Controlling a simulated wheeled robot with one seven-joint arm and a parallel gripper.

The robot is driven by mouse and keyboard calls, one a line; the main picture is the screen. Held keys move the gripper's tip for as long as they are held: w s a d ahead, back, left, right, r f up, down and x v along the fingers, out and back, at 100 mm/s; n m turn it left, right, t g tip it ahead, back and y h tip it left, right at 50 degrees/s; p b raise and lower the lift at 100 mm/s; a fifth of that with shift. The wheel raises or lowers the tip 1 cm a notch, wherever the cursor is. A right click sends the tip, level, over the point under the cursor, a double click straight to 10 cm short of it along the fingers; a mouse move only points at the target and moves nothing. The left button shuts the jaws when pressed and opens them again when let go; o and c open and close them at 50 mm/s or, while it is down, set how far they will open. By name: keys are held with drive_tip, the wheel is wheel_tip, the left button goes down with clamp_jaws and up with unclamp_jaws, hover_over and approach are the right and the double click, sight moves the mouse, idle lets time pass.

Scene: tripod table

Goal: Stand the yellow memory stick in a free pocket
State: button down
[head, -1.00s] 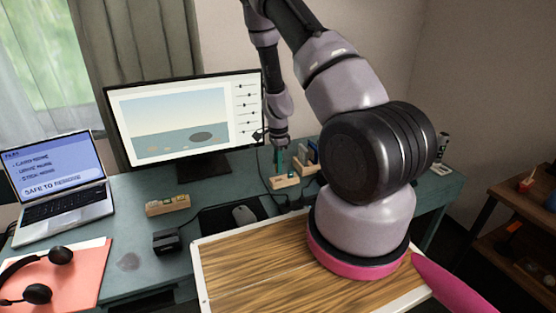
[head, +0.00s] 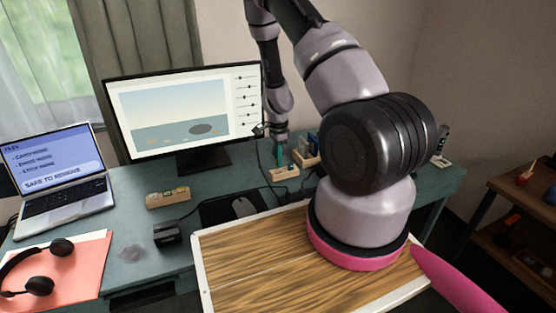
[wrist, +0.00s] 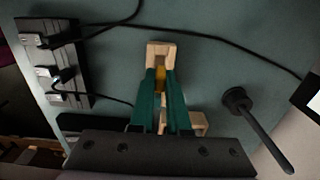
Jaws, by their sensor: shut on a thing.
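The yellow memory stick (wrist: 160,77) shows in the wrist view as a small yellow piece between the green fingertips of my gripper (wrist: 161,76). My gripper is shut on it, and the fingers hide most of the stick. A pale wooden block (wrist: 159,49) lies directly below the fingertips. In the head view my gripper (head: 281,160) is above the small wooden block (head: 285,174) on the desk, right of the monitor. The stick is too small to make out there. I cannot tell whether it touches the block, and the pockets are mostly hidden.
A black hub (wrist: 52,62) with several plugs and cables lies left in the wrist view, and a dark post (wrist: 236,98) stands right. Another wooden holder (head: 305,160) is close behind the block. The monitor (head: 185,112) stands left of my gripper.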

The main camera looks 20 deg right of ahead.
drive_tip(key=shift+f, duration=1.45)
idle(0.4)
drive_tip(key=c, duration=0.8)
unclamp_jaws()
wheel_tip(320, 180, up, 11)
drive_tip(key=shift+f, duration=0.1)
